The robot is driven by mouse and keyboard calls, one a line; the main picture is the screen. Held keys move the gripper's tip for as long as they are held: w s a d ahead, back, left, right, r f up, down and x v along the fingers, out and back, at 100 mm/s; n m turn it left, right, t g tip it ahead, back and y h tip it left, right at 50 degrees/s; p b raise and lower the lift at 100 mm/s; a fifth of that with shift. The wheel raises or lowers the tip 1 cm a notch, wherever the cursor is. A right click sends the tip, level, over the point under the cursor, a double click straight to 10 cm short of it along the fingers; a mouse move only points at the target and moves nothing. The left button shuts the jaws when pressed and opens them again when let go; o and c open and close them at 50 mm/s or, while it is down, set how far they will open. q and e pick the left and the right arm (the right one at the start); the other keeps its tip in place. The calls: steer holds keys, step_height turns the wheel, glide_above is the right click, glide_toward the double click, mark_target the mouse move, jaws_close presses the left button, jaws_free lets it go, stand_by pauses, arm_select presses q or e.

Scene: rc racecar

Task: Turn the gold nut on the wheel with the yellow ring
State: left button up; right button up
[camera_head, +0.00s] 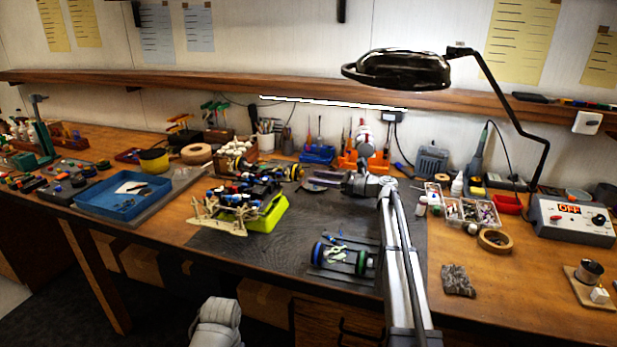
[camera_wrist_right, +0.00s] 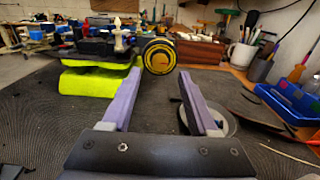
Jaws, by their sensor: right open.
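The wheel with the yellow ring (camera_wrist_right: 160,57) faces my right wrist camera, upright, at the end of the car's axle. Its gold centre is small and the nut's outline is not clear. In the head view the wheel (camera_head: 295,172) is just left of my right gripper (camera_head: 312,181). That gripper is open and points left. In the right wrist view its two purple fingers (camera_wrist_right: 158,101) stand apart with nothing between them, and the wheel is beyond their tips. The car (camera_head: 237,190) rests on a yellow-green stand (camera_head: 265,215). My left gripper is not in view.
An axle piece with a blue wheel (camera_head: 318,253) and a green wheel (camera_head: 362,263) lies on the dark mat (camera_head: 290,225). A grey round dish (camera_wrist_right: 222,121) is beside a finger. A mug (camera_wrist_right: 243,54) and a blue holder (camera_wrist_right: 290,102) stand at right.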

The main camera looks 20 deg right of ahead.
mark_target(303, 175)
steer(key=x, duration=0.4)
jaws_close()
stand_by(0.4)
